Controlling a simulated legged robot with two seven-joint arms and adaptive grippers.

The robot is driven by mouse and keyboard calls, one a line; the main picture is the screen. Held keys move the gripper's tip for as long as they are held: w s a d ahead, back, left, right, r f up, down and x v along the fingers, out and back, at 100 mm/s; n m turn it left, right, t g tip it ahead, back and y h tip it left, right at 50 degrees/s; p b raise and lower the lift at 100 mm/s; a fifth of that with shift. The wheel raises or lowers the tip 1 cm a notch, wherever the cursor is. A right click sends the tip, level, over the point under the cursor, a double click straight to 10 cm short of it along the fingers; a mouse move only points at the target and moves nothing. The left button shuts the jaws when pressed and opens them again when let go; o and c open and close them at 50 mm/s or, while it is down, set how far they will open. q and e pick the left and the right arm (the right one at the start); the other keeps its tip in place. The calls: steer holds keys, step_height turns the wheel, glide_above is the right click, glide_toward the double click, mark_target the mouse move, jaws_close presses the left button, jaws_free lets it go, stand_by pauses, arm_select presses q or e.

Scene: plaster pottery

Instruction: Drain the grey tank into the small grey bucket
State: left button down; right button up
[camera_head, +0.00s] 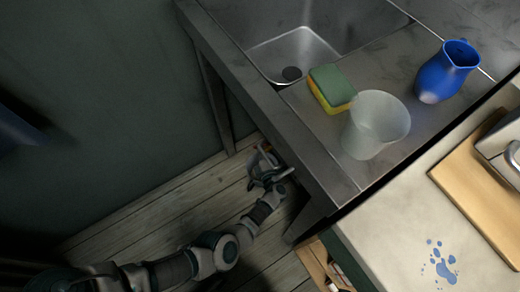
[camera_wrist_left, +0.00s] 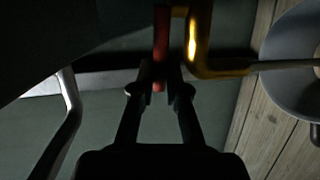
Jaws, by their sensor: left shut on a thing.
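My left gripper (camera_head: 265,168) is low beside the front edge of the metal sink counter, above the plank floor. In the left wrist view its two fingers (camera_wrist_left: 160,88) are shut on a narrow red handle (camera_wrist_left: 161,35). A bent brass pipe (camera_wrist_left: 201,40) runs close to the right of that handle. A round grey thing (camera_wrist_left: 272,75), perhaps the small grey bucket, is partly in view at the right, over the planks. I cannot make out the grey tank for certain; a dark mass fills the upper left of the wrist view. My right gripper is not in view.
The metal counter (camera_head: 340,172) has a sink basin (camera_head: 300,55), a green and yellow sponge (camera_head: 331,88), a translucent cup (camera_head: 375,125) and a blue jug (camera_head: 446,72). A pale worktop (camera_head: 395,225) with blue splashes lies at the right. Plank floor (camera_head: 170,225) is open at the left.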

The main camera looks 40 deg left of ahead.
arm_select(q)
steer(key=shift+d+f, duration=0.15)
steer(key=shift+d, duration=0.05)
steer(key=c, duration=1.2)
jaws_free()
steer(key=shift+f, duration=0.1)
steer(key=shift+v, duration=3.85)
